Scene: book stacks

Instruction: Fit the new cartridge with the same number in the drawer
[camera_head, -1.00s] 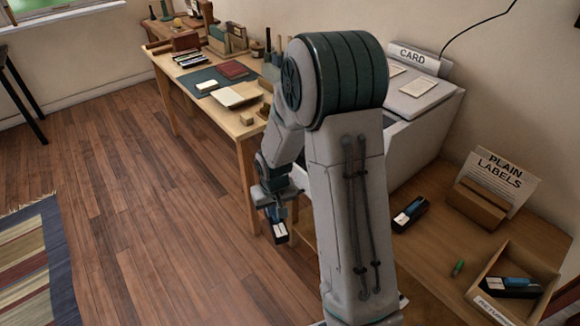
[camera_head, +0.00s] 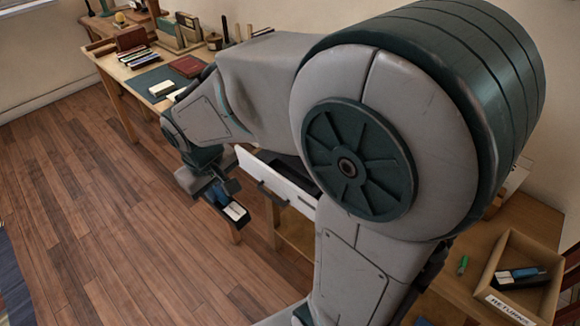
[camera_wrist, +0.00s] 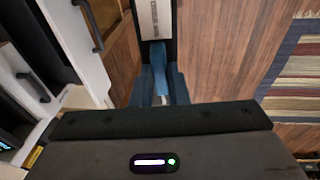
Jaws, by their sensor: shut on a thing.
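My gripper (camera_head: 217,188) is shut on a dark cartridge with a blue part and a white label (camera_head: 235,212), held above the floor in front of the cabinet. The held cartridge (camera_wrist: 155,18) also shows in the wrist view, its print too small to read. An open drawer with a white front (camera_head: 278,181) and dark handles stands just right of the gripper in the head view. My arm covers much of its inside. In the wrist view, white fronts with dark handles (camera_wrist: 70,45) lie to the left, apart from the cartridge.
A box marked RETURNS (camera_head: 510,309) holds a dark and blue cartridge (camera_head: 520,277). A green marker (camera_head: 462,265) lies beside it on the wooden table. A desk (camera_head: 125,68) with books stands at the back left. The wooden floor (camera_head: 110,210) is clear at left.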

